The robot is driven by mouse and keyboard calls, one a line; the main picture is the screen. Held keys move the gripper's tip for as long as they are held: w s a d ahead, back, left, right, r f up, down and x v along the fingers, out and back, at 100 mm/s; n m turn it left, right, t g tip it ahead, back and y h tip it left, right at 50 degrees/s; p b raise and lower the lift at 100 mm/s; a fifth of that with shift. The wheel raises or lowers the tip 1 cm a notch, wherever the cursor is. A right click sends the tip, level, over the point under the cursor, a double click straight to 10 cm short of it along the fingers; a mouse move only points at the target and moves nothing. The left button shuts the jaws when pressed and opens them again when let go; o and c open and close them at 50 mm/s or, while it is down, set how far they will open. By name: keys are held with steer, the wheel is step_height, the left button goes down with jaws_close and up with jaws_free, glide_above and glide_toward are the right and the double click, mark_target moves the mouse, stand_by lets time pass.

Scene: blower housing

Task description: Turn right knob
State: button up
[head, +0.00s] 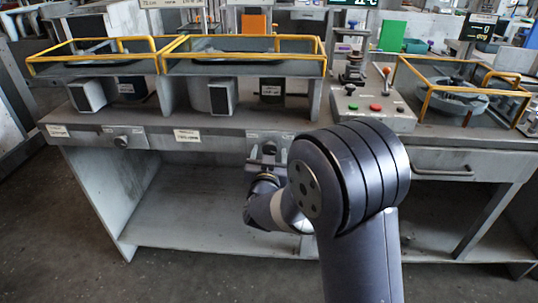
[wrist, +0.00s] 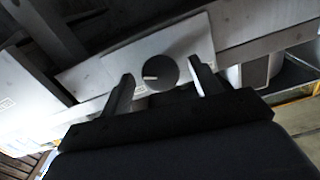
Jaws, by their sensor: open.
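The right knob (wrist: 160,74) is a dark round dial with a pale pointer mark, set on a light metal plate on the bench front. In the wrist view it shows between the two fingers of my gripper (wrist: 161,68), which is open, one finger on each side. I cannot tell whether either finger touches the knob. In the head view my gripper (head: 266,163) is at the bench's front panel, and my arm hides part of that area. The left knob (head: 121,142) sits on the same panel, well to the left.
Yellow-railed trays (head: 245,66) stand on the bench top. A control box (head: 372,107) with red and green buttons and a lever is to the right. A drawer handle (head: 443,172) is on the right front. The shelf (head: 190,215) below is empty.

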steer(key=shift+c, duration=0.4)
steer(key=c, duration=0.9)
steer(key=shift+f+m+b, duration=0.15)
steer(key=shift+m+b, duration=0.15)
steer(key=shift+b, duration=0.3)
steer(key=shift+m+b, duration=0.3)
steer(key=shift+b, duration=0.05)
steer(key=m+b, duration=0.2)
steer(key=shift+f+b, duration=0.1)
steer(key=shift+b, duration=0.25)
steer(key=shift+r+m+b, duration=0.2)
steer(key=shift+m+b, duration=1.7)
steer(key=shift+m, duration=0.2)
